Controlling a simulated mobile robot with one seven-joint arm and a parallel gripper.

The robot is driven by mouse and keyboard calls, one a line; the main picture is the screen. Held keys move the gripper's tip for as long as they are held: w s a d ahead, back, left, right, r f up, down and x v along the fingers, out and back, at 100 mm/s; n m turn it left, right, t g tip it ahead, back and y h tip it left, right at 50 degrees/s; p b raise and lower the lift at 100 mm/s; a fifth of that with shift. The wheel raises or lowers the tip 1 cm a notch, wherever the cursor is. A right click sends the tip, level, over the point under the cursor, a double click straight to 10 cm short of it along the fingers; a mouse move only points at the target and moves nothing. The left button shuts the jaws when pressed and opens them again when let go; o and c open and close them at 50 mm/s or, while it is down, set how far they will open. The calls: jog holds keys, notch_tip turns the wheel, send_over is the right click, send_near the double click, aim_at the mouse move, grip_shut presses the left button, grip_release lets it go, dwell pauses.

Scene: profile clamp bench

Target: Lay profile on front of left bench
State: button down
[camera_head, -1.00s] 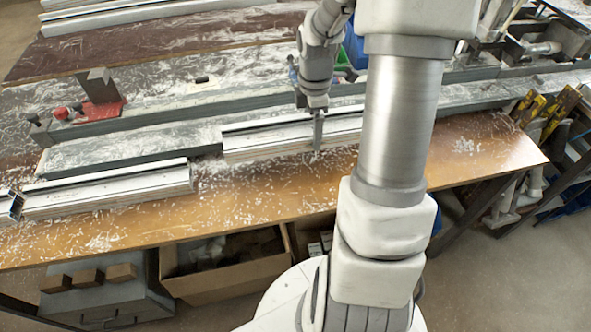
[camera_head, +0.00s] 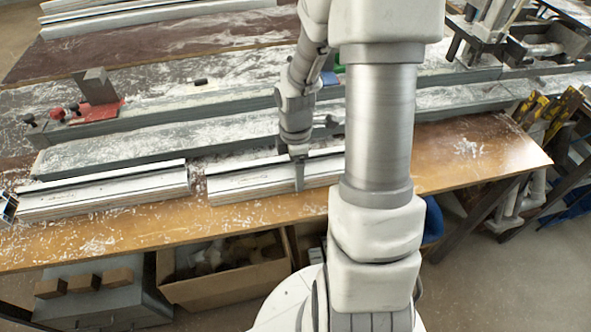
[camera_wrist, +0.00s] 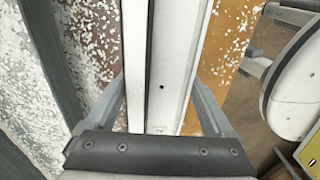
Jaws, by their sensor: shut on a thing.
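A white, ribbed profile (camera_head: 245,184) is held by my gripper (camera_head: 299,176) along the front wooden strip of the bench (camera_head: 480,150). It runs lengthwise, roughly parallel to the front edge. I cannot tell whether its underside touches the wood. In the wrist view the profile (camera_wrist: 178,60) passes between the two fingers of my gripper (camera_wrist: 163,105), which are shut on it. The profile's right end is hidden behind my arm in the head view.
A similar profile (camera_head: 105,197) lies just left, with a small gap between the ends. Behind is a long grey rail (camera_head: 150,150); a red clamp part (camera_head: 95,112) stands further back. Free wood lies to the right. An open cardboard box (camera_head: 225,283) is below the front edge.

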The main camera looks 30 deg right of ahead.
jog(key=shift+r, duration=0.1)
grip_release()
jog(key=shift+f, duration=0.2)
notch_tip(320, 180, up, 12)
jog(key=p, duration=0.2)
jog(key=shift+r, duration=0.2)
dwell(0.4)
jog(key=s+a+r+m+t, duration=0.2)
jog(key=s+a+r+m, duration=0.3)
jog(key=s+r+m, duration=0.1)
jog(key=s+a+r+m+t, duration=0.3)
jog(key=s+a+r+m, duration=0.2)
jog(key=r+m, duration=0.3)
jog(key=shift+p+v, duration=0.35)
jog(key=shift+v, duration=0.8)
jog(key=shift+s+a+r+m+t, duration=0.2)
jog(key=shift+a+m+t, duration=0.1)
jog(key=shift+m, duration=0.1)
jog(key=shift+c, duration=0.2)
